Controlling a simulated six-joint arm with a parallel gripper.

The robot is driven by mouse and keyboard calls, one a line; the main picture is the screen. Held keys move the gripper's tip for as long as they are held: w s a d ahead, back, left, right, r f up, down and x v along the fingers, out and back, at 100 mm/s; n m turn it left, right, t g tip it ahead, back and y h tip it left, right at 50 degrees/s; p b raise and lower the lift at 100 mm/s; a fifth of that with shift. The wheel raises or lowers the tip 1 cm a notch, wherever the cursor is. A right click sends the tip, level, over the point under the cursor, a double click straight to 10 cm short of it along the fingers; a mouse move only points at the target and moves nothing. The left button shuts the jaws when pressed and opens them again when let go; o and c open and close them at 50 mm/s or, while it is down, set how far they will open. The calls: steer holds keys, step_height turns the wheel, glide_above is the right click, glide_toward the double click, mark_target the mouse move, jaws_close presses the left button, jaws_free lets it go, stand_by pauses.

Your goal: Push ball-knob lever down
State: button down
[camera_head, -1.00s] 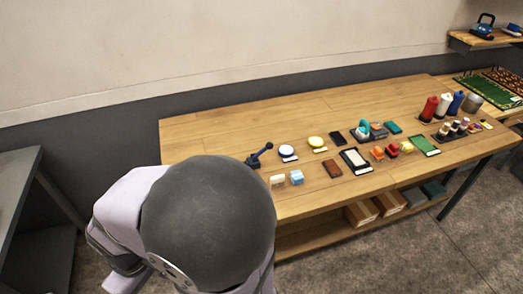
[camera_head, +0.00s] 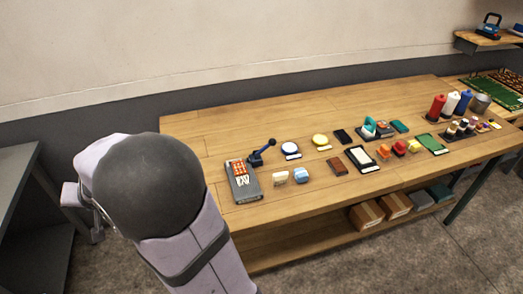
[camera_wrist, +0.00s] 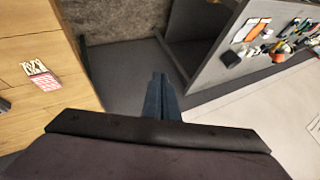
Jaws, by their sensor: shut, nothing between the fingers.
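The ball-knob lever (camera_head: 262,152) stands on the wooden table, left of the round white and yellow pieces. Its dark blue arm tilts up to the right from a small base and ends in a round knob. My gripper (camera_wrist: 160,82) shows in the wrist view with its dark fingers together and nothing between them. It points over the gap between the wooden table and a grey bench, apart from the lever. In the head view my arm hides the fingers. I cannot make out the lever in the wrist view.
A grey box with an orange-and-white top (camera_head: 240,180) lies just left of the lever. Several small items fill the table's right half. A grey bench (camera_head: 20,185) stands at the left.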

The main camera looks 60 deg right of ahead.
mark_target(270, 142)
steer(key=w+d+r+m+t+h+b, duration=0.1)
steer(key=w+d+m+h+b, duration=0.25)
steer(key=d, duration=0.55)
steer(key=w+d+r+m+t+h, duration=0.1)
steer(key=w+d+r+m+h, duration=0.2)
steer(key=d+m, duration=0.4)
steer(key=s+d+f+m+g+h+b, duration=0.1)
steer(key=s+d+m+g+h+b, duration=0.2)
steer(key=d, duration=0.6)
steer(key=s+d+f+m+g+h+b, duration=0.1)
steer(key=s+d+m+h, duration=0.15)
steer(key=d+m, duration=0.45)
steer(key=s+d+f+m+g+b, duration=0.2)
steer(key=s+d+f+m+g, duration=0.2)
steer(key=s, duration=0.4)
steer(key=s+d+f+m+g+b, duration=0.2)
steer(key=s+d+f+m+g, duration=0.2)
steer(key=s+d+m+g, duration=0.2)
steer(key=s+m+g, duration=0.2)
steer(key=s, duration=0.1)
steer(key=shift+y, duration=0.3)
steer(key=shift+d, duration=0.2)
steer(key=p+x, duration=0.3)
steer(key=x, duration=1)
steer(key=shift+s+d+f+p, duration=0.2)
steer(key=shift+d+p, duration=0.1)
steer(key=shift+s+d+r+p, duration=0.1)
steer(key=shift+r+p, duration=0.05)
steer(key=shift+p, duration=0.3)
